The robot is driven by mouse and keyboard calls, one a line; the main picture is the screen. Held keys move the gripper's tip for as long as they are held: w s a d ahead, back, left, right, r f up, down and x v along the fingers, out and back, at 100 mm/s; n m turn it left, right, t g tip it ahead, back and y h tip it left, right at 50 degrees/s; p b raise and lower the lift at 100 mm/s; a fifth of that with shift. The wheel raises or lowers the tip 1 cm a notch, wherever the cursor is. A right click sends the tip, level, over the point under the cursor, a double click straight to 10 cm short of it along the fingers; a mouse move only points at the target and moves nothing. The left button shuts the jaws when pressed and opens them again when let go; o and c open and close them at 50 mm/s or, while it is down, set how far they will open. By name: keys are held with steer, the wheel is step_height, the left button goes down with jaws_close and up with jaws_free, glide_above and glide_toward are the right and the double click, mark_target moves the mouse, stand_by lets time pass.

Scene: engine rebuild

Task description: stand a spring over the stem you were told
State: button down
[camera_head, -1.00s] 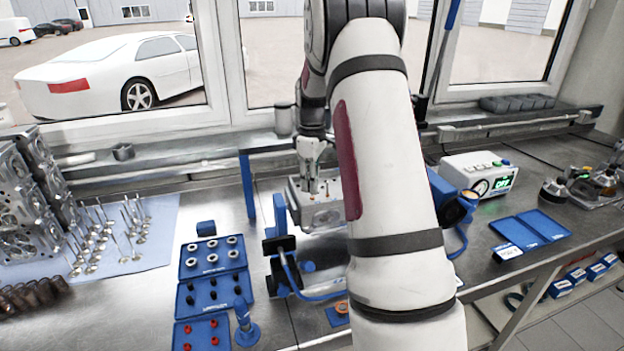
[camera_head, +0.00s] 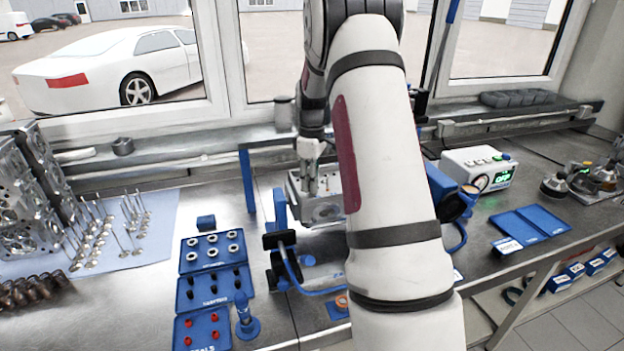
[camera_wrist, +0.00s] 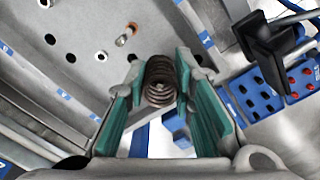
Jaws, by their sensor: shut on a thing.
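My gripper (camera_wrist: 158,86) is shut on a dark coil spring (camera_wrist: 160,84), held between its green-padded fingers in the wrist view. In the head view my gripper (camera_head: 313,190) is over the grey cylinder head (camera_head: 328,212) on the bench; the spring is too small to make out there. In the wrist view the head's flat face (camera_wrist: 85,20) has several dark holes. One short stem with a coppery tip (camera_wrist: 126,35) stands out of it, up and left of the spring. The spring appears apart from this stem. My arm hides part of the head.
A blue stand (camera_head: 285,245) with a black clamp is left of the cylinder head. Blue trays (camera_head: 176,283) of small parts lie farther left. Valves (camera_head: 125,225) stand on a pale mat, with more springs (camera_head: 40,291) nearby. A white instrument box (camera_head: 470,165) stands at right.

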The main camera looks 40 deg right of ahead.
steer(key=shift+f, duration=0.35)
stand_by(0.3)
steer(key=c, duration=1.3)
jaws_free()
step_height(320, 180, up, 12)
